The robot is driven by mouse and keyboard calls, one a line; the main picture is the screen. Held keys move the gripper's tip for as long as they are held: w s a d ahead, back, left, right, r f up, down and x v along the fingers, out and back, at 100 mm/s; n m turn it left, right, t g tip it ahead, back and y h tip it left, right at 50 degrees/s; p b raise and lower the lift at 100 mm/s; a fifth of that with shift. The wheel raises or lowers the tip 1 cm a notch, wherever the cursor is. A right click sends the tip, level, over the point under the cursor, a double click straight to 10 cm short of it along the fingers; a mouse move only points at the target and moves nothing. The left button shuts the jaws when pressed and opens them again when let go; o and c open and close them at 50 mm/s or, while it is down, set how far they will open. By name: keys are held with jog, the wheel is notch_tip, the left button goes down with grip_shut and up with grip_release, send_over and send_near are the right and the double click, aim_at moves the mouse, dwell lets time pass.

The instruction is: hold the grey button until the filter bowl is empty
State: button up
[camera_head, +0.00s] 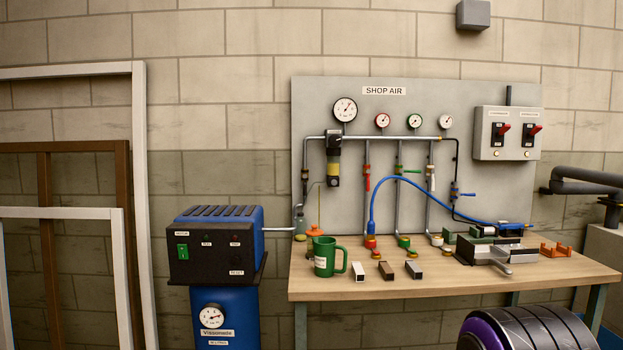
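The filter unit (333,143) hangs on the grey panel below the large gauge, with a black body. Its bowl (333,170) shows a yellowish band, with a dark lower end beneath it. The band looks like liquid, but the exact level is too small to tell. A grey button is too small to pick out at the bowl's bottom. A thin line runs from beside the bowl down toward a small bottle (300,228) at the bench's left end. My gripper is not in view, and nothing is seen touching the filter.
A wooden bench (450,287) holds a green mug (328,258), small blocks and a vise (490,252). A blue hose (410,183) arches before the panel. A blue compressor (215,245) stands left of the bench. A switch box (508,133) is at upper right.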

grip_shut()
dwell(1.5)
